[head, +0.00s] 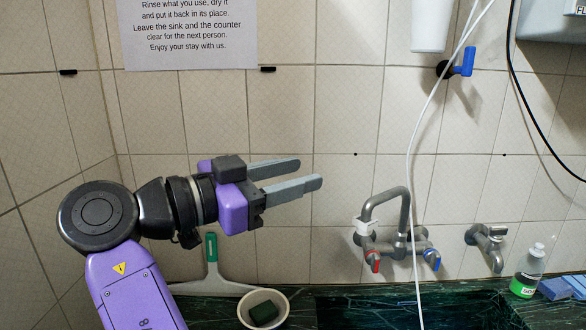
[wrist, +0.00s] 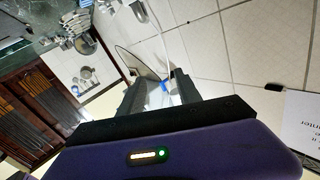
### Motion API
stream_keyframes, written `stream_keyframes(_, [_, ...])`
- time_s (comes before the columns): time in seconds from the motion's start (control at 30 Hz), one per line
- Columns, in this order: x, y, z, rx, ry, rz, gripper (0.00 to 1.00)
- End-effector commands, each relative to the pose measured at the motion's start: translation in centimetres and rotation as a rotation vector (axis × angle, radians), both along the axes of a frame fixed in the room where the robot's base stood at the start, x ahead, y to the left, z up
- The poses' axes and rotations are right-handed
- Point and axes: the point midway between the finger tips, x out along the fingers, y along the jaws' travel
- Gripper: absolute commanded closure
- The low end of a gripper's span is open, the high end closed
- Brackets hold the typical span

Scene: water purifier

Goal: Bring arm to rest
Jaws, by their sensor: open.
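My gripper (head: 311,174) is open and empty in the head view. It is held in the air in front of the tiled wall, above the counter, with its two grey fingers pointing right. My purple arm comes up from the lower left. In the wrist view my gripper (wrist: 160,92) shows its two dark fingers apart, with nothing held between them.
The sink (head: 420,312) is below right, with a mixer tap (head: 393,235) and a second tap (head: 487,243). A bowl (head: 272,293) with a dark sponge (head: 264,313) and a squeegee (head: 211,266) are below my gripper. A white hose (head: 412,150) hangs to its right. A soap bottle (head: 528,270) stands far right.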

Motion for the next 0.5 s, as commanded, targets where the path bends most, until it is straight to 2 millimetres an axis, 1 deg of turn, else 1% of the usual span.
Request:
stream_keyframes(0.07, [0.2, 0.0, 0.2, -0.021, 0.018, 0.007, 0.59])
stream_keyframes(0.27, [1.8, 1.4, 1.3, -0.094, 0.049, 0.098, 0.59])
stream_keyframes(0.37, [2.7, 2.3, 2.0, -0.121, 0.056, 0.162, 0.59])
stream_keyframes(0.5, [4.1, 3.9, 3.0, -0.169, 0.060, 0.278, 0.59])
